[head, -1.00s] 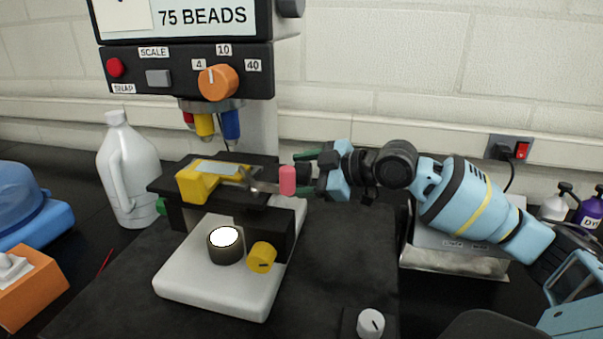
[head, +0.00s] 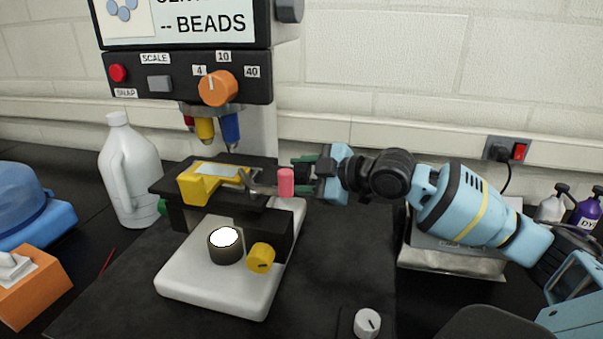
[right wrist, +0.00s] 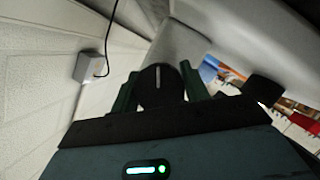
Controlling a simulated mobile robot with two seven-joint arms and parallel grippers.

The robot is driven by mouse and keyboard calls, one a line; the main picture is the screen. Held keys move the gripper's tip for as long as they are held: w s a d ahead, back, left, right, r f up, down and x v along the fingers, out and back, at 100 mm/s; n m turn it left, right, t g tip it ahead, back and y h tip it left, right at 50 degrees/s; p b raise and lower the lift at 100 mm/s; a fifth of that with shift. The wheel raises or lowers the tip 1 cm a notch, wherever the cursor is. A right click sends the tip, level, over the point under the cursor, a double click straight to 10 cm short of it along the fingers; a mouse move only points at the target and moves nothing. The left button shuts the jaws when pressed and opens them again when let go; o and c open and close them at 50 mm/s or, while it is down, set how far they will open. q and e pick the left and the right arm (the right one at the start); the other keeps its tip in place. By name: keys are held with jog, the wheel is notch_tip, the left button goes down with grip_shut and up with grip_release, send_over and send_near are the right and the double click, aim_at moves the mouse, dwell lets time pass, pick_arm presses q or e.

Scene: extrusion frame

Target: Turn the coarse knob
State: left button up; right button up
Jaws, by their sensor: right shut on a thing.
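A microscope with a white base (head: 210,290) and a dark stage stands at centre-left. My right gripper (head: 303,174) reaches in from the right, beside the column and behind the pink-tipped lever (head: 286,182). In the right wrist view its two green fingers (right wrist: 158,78) are shut on a black round knob (right wrist: 158,92) with a white line, at the side of a pale column. This appears to be the coarse knob; in the head view it is mostly hidden. My left gripper is out of view.
An orange selector knob (head: 217,88) and a screen reading "-- BEADS" (head: 207,23) are above. A white jug (head: 129,170) stands left, an orange box (head: 31,288) front left. A metal tray (head: 452,262) lies under my right arm.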

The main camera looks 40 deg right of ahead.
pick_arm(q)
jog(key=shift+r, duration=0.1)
pick_arm(e)
jog(key=o, duration=1)
jog(key=shift+c, duration=0.2)
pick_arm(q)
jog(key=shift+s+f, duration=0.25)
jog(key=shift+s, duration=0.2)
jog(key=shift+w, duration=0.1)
pick_arm(e)
jog(key=shift+d, duration=0.1)
